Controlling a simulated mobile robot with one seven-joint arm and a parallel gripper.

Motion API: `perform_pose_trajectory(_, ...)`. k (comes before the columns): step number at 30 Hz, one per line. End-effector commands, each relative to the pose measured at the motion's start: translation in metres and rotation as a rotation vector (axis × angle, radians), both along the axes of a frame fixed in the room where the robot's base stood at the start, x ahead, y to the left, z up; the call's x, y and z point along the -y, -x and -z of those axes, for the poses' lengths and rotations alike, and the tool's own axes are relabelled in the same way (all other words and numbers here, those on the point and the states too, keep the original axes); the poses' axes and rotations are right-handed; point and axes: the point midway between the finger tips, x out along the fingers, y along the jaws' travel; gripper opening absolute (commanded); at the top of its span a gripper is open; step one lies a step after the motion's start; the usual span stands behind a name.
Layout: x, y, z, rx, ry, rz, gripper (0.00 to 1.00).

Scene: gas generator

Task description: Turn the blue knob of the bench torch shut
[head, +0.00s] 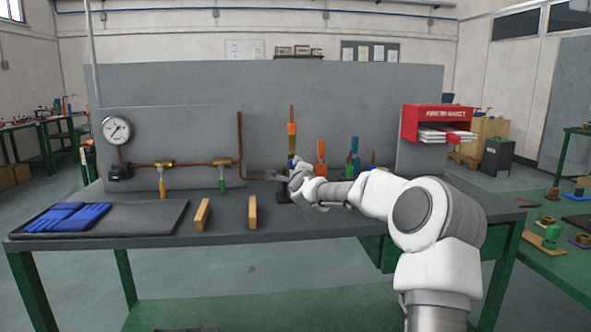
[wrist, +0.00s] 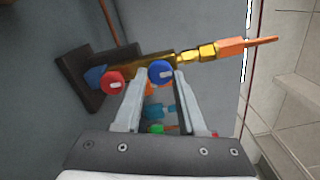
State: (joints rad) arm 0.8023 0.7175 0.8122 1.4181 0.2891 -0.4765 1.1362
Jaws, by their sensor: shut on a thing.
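The bench torch (wrist: 127,67) has a brass body and an orange tip. In the head view the torch (head: 292,141) stands upright on the bench. Its blue knob (wrist: 160,73) sits between my two fingertips in the wrist view, with a white mark on its face. A red knob (wrist: 112,82) is beside it, just outside the left finger. My gripper (wrist: 159,80) is shut on the blue knob. In the head view my gripper (head: 289,173) reaches the torch from the right and hides its lower part.
A copper pipe with brass valves and a gauge (head: 117,130) runs along the panel at left. Two wooden blocks (head: 202,214) and a tray (head: 155,219) with blue gloves are on the bench. Orange, green and blue items (head: 321,157) stand right of the torch.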

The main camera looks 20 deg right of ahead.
Motion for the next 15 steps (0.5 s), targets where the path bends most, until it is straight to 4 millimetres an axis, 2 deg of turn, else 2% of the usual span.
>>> perform_pose_trajectory(13, -0.0001, -0.0001, -0.0007, 0.004, -0.009, 0.000, 0.00)
perform_pose_trajectory(14, 0.0000, -0.0001, -0.0008, 0.004, -0.009, 0.000, 0.45)
perform_pose_trajectory(15, -0.0001, -0.0001, -0.0007, 0.004, -0.009, 0.000, 0.52)
